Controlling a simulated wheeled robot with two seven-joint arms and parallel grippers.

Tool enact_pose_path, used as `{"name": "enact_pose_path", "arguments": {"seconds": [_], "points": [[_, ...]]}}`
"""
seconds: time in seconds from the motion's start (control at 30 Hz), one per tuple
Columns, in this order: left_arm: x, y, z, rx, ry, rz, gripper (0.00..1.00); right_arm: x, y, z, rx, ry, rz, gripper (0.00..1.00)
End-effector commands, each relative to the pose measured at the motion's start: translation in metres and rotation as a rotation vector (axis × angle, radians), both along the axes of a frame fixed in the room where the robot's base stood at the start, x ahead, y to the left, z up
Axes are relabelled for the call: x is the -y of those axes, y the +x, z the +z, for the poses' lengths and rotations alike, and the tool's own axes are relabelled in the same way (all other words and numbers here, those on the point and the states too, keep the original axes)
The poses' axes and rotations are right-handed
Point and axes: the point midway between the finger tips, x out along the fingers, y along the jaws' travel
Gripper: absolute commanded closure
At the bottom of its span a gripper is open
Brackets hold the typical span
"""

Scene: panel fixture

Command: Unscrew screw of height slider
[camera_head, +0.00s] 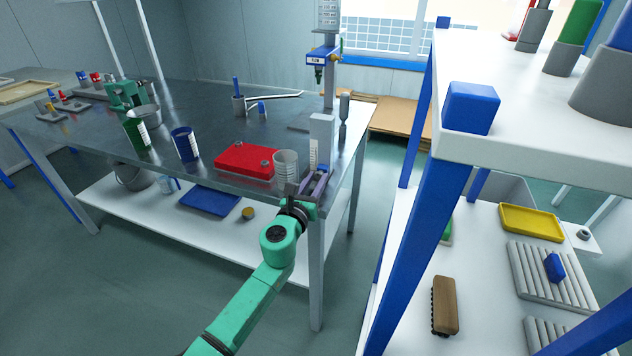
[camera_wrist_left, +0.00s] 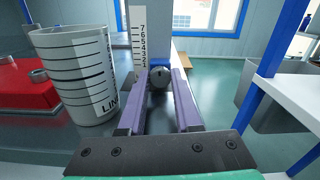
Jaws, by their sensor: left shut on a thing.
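The height slider (camera_head: 321,146) is a grey upright block with a numbered scale, near the right front corner of the metal workbench. In the left wrist view its scale (camera_wrist_left: 139,34) stands just behind the fingertips. The screw (camera_wrist_left: 159,77) is a small round grey knob on the slider's near face. My left gripper (camera_head: 318,177) reaches the slider from the front. Its two purple fingers (camera_wrist_left: 160,82) lie on either side of the screw and are shut on it. In the head view the fingers and slider hide the screw. My right gripper is not in view.
A clear graduated beaker (camera_head: 286,166) stands close left of the slider, beside a red box (camera_head: 245,160). A grey-handled tool (camera_head: 343,118) stands behind it. A white shelf with blue posts (camera_head: 425,205) rises to the right, across a floor gap.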

Motion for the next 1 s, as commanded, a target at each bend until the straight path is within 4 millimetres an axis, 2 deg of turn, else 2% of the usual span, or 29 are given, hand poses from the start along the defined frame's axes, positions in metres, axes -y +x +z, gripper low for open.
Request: {"name": "enact_pose_path", "arguments": {"seconds": [0.33,0.83,0.87,0.9,0.93,1.0], "points": [[-0.0004,-0.0002,-0.0018,-0.048,-0.141,0.001,1.00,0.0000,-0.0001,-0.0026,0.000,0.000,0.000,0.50],[-0.0005,-0.0002,-0.0020,-0.056,-0.163,0.001,1.00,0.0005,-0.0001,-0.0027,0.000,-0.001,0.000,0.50],[-0.0005,-0.0002,-0.0020,-0.056,-0.163,0.001,0.56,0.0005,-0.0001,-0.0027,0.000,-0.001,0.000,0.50],[-0.0005,-0.0002,-0.0020,-0.056,-0.162,0.001,0.41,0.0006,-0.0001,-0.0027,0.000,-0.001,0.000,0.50],[-0.0005,-0.0002,-0.0019,-0.056,-0.162,0.001,0.38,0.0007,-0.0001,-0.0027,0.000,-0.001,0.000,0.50],[-0.0005,-0.0001,-0.0015,-0.055,-0.162,0.001,0.38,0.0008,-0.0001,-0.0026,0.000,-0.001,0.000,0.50]]}}
